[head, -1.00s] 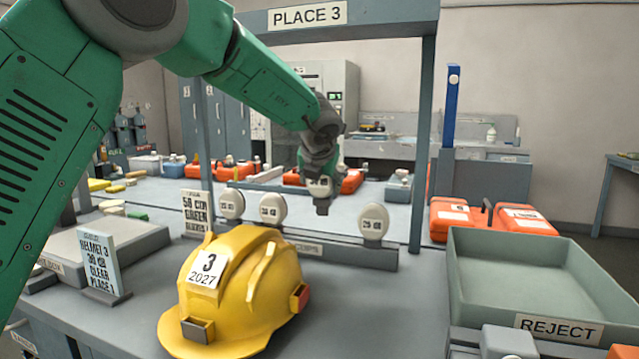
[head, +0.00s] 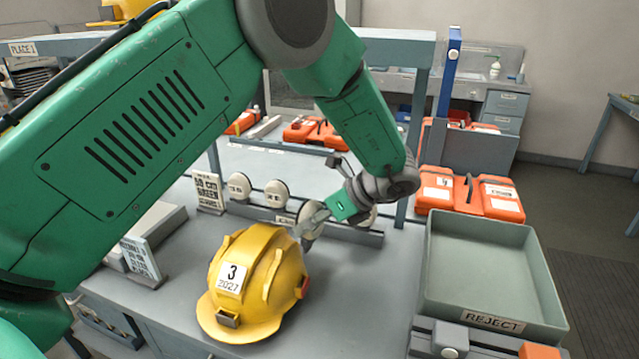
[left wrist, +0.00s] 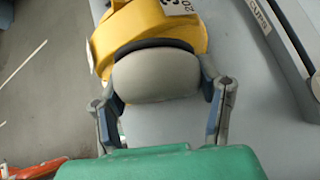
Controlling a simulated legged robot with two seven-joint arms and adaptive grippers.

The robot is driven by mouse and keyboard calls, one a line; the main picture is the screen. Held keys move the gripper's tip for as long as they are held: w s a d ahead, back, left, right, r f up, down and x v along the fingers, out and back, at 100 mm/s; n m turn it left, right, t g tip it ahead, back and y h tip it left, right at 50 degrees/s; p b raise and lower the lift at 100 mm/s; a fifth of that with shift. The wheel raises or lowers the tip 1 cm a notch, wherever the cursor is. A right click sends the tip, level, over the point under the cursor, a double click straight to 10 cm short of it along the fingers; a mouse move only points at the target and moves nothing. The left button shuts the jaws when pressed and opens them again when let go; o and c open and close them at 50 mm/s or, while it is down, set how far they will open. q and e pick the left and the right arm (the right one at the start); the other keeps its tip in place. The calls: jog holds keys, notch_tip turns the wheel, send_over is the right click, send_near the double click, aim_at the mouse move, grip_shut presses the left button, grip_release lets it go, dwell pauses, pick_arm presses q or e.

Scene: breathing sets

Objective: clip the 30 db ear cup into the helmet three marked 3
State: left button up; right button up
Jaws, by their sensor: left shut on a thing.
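The yellow helmet marked 3 (head: 262,287) stands upright on the grey bench, with a grey socket at its front and a red part on its right side. My left gripper (head: 306,222) is just behind it, to its right, shut on a pale grey ear cup (left wrist: 155,75). In the left wrist view the fingers (left wrist: 162,95) grip the cup on both sides. The cup's dark rim faces the helmet (left wrist: 150,25); I cannot tell whether they touch. The held cup's rating is not visible. My right gripper is not in view.
Behind the helmet, a rack (head: 340,232) bears ear cups, one partly hidden by my gripper. A card (head: 140,260) stands left of the helmet. A green REJECT tray (head: 500,320) and orange cases (head: 470,195) are on the right. Bench between helmet and tray is clear.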

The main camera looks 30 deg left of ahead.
pick_arm(q)
jog(key=s+p, duration=0.1)
jog(key=s+d+r+n+g+p, duration=0.1)
jog(key=s, duration=0.1)
jog(key=s+r+n+p, duration=0.1)
jog(key=shift+s+d+r+g+p, duration=0.2)
jog(key=shift+d+g+p, duration=0.1)
jog(key=shift+d+g, duration=0.1)
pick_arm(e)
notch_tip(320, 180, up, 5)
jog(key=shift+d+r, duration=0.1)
pick_arm(q)
jog(key=shift+a, duration=0.1)
jog(key=shift+w+f+b, duration=0.1)
jog(key=shift+f+b, duration=1.95)
jog(key=shift+f, duration=0.85)
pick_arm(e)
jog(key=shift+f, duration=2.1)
pick_arm(q)
jog(key=shift+f+b, duration=1.35)
jog(key=shift+f, duration=0.65)
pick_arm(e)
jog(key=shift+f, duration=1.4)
pick_arm(q)
jog(key=o, duration=1.3)
jog(key=shift+r, duration=0.1)
